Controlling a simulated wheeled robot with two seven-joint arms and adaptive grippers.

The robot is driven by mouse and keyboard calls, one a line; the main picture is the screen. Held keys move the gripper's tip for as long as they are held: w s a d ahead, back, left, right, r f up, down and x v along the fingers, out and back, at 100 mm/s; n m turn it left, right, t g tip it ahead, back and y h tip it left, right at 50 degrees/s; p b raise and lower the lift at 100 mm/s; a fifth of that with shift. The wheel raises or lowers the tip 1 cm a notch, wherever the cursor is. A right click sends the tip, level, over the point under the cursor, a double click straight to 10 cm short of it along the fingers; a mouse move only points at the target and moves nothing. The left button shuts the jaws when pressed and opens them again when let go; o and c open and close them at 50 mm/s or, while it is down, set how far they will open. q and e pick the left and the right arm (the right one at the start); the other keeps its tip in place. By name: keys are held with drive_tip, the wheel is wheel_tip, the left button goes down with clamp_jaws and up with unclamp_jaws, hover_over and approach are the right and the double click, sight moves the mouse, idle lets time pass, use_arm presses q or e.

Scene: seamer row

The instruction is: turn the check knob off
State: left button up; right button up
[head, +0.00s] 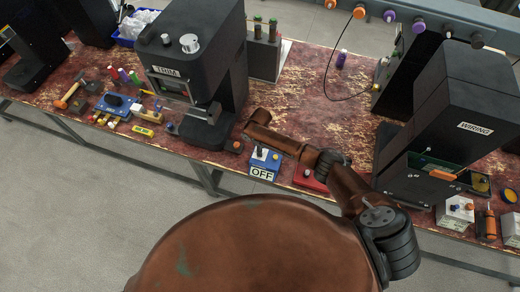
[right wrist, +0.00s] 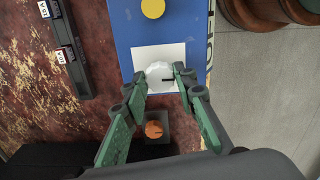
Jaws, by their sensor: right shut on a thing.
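A blue box (right wrist: 133,27) stands on the worn red bench, with a white plate, a yellow button (right wrist: 152,8) and a pale round knob (right wrist: 159,73) on top. In the head view the same blue box (head: 267,163) has an OFF label on its front. My right gripper (right wrist: 160,75), with green fingers, is shut on the pale knob, one finger on either side. A small dark mark shows beside the knob; its turn angle is hard to tell. My left gripper is in neither view.
An orange knob on a dark block (right wrist: 154,130) sits close beside the blue box. The black TRIM machine (head: 195,65) stands to the left and the WIRING machine (head: 450,115) to the right. A red box (head: 310,178) is just right of the blue box.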

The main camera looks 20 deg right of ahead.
drive_tip(key=shift+d, duration=0.1)
idle(0.5)
drive_tip(key=o, duration=1.1)
drive_tip(key=shift+r, duration=0.1)
wheel_tip(320, 180, up, 12)
drive_tip(key=shift+f, duration=0.1)
